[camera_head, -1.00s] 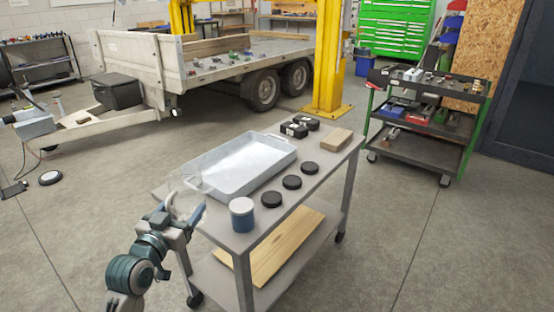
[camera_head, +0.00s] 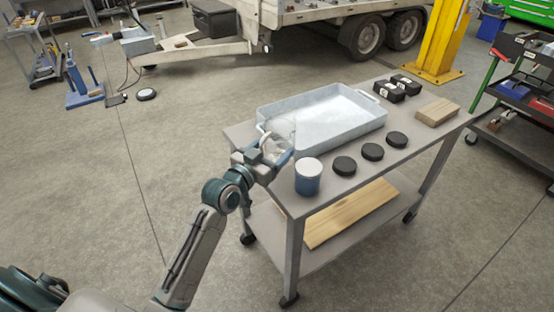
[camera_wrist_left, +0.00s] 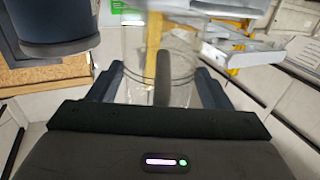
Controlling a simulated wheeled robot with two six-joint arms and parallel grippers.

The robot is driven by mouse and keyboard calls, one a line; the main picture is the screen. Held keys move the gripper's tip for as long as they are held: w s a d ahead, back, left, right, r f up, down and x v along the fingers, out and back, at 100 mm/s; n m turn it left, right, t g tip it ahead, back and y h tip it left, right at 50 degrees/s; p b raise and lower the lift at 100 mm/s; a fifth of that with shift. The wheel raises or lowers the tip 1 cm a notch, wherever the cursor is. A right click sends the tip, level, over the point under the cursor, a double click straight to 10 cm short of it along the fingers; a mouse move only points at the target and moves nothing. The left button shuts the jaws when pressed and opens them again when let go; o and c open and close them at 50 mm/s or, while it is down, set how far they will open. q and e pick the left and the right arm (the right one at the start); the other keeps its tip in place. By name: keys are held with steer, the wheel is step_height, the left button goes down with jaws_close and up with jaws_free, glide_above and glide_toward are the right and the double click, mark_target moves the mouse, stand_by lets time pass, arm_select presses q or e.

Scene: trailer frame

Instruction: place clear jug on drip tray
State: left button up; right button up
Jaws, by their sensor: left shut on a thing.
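The clear jug (camera_head: 281,127) is see-through and hard to make out at the left end of the drip tray. My left gripper (camera_head: 268,156) is shut on it, and the jug also shows between the fingers in the left wrist view (camera_wrist_left: 180,62). The drip tray (camera_head: 345,141) is a shallow pale grey-blue pan with end handles, lying on the grey cart. The jug overlaps the tray's near left corner in the head view; I cannot tell whether they touch. The tray's inside looks empty. My right gripper is not in view.
A blue tin with a white lid (camera_head: 308,177) stands just right of my left gripper. Several black round lids (camera_head: 372,152) line the cart's front edge. Black boxes (camera_head: 389,91) and a wood block (camera_head: 437,111) lie at the right. A board (camera_head: 350,213) lies on the lower shelf.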

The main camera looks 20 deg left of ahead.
mark_target(272, 157)
arm_select(q)
steer(key=shift+f, duration=0.5)
step_height(272, 157, down, 2)
steer(key=shift+f+b, duration=0.2)
steer(key=shift+b, duration=0.15)
steer(key=shift+f, duration=0.4)
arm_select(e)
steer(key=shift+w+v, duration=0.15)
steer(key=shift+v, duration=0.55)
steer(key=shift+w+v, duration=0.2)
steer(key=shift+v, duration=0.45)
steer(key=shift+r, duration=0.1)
arm_select(q)
steer(key=shift+f, duration=0.15)
steer(key=o, duration=1)
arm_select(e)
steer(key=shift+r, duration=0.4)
